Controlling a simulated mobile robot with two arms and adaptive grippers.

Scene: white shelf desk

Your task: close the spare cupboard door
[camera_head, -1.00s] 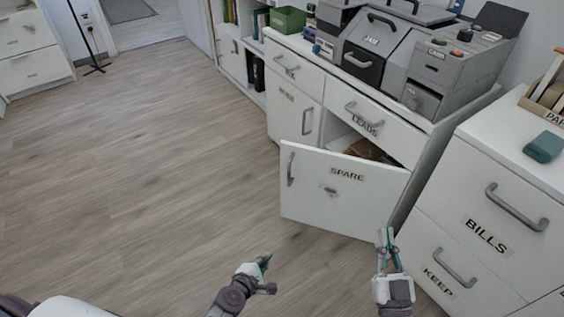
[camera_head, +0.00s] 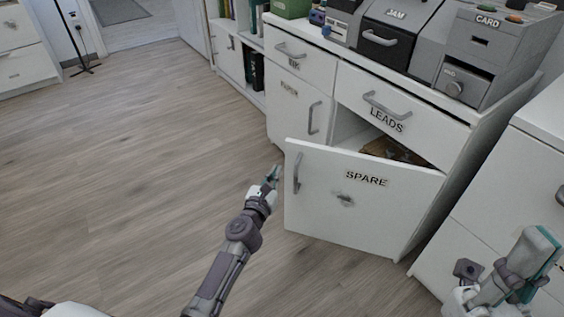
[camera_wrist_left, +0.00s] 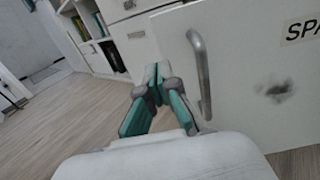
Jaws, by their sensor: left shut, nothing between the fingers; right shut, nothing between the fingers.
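The white spare cupboard door (camera_head: 325,208), labelled SPARE, stands ajar, swung out from the desk front with its hinge side at the right. Its grey handle (camera_head: 297,173) is near the free left edge. The door also fills the right of the left wrist view (camera_wrist_left: 265,85), with the handle (camera_wrist_left: 201,75) upright and a dark smudge beside it. My left gripper (camera_head: 271,177) is shut and empty, just left of the door's free edge and handle; I cannot tell if it touches. My right gripper (camera_head: 537,262) is shut and empty at the lower right, by the drawer unit.
The LEADS drawer (camera_head: 375,108) is above the opening, where a brown object (camera_head: 385,150) shows inside. The PAPER door (camera_head: 290,100) is shut at the left. A white drawer unit (camera_head: 490,185) stands close at the right. The wooden floor (camera_head: 120,170) is clear at the left.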

